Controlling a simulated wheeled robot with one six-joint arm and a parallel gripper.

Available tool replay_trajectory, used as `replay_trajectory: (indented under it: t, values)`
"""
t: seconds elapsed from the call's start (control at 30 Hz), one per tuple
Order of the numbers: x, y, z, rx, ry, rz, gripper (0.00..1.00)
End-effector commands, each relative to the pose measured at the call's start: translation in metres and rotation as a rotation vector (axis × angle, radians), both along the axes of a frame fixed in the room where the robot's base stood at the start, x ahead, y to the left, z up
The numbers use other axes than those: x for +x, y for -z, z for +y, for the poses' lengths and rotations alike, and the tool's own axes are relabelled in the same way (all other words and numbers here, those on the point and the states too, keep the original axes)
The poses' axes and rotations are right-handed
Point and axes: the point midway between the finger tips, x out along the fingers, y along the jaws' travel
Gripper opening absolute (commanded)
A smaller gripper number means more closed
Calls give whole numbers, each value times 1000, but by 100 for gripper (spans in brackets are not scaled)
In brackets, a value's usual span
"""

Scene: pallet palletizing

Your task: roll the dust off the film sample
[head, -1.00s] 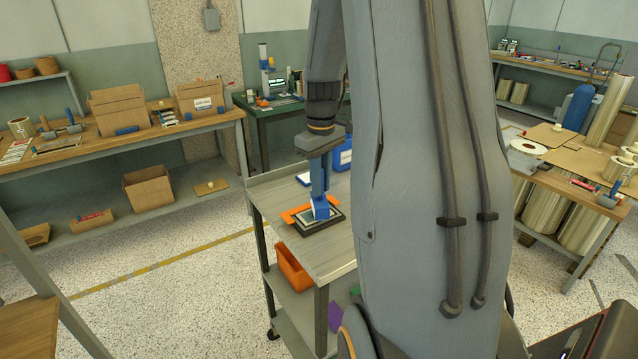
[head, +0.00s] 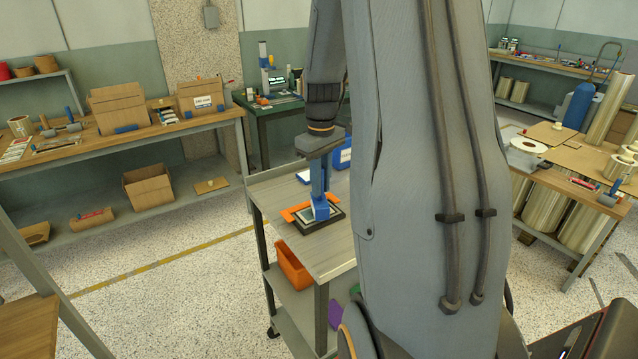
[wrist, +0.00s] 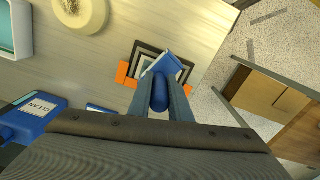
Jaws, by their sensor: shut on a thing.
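My gripper (head: 319,188) is shut on a blue roller (head: 321,210), held upright with its head low over the film sample. In the wrist view my gripper (wrist: 161,104) has its fingers closed around the blue handle, and the wide blue roller head (wrist: 167,65) covers part of the sample. The film sample lies in a dark square frame (wrist: 143,48) on the cart top; a pale band shows inside the dark border. An orange piece (wrist: 124,76) sticks out from under the frame. I cannot tell whether the roller touches the film, and no dust is visible.
The metal cart top (head: 333,252) is bare in front of the frame. An orange bin (head: 293,268) sits on the shelf below.

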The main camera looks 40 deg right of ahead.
Motion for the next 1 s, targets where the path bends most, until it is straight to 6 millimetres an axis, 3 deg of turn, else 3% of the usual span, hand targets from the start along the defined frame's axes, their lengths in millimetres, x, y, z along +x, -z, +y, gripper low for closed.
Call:
replay_trajectory:
  t: [0.47,1.0]
  values:
    - [2,4,0,0,0,0,0]
    - [36,3,-2,-4,-1,-8,0]
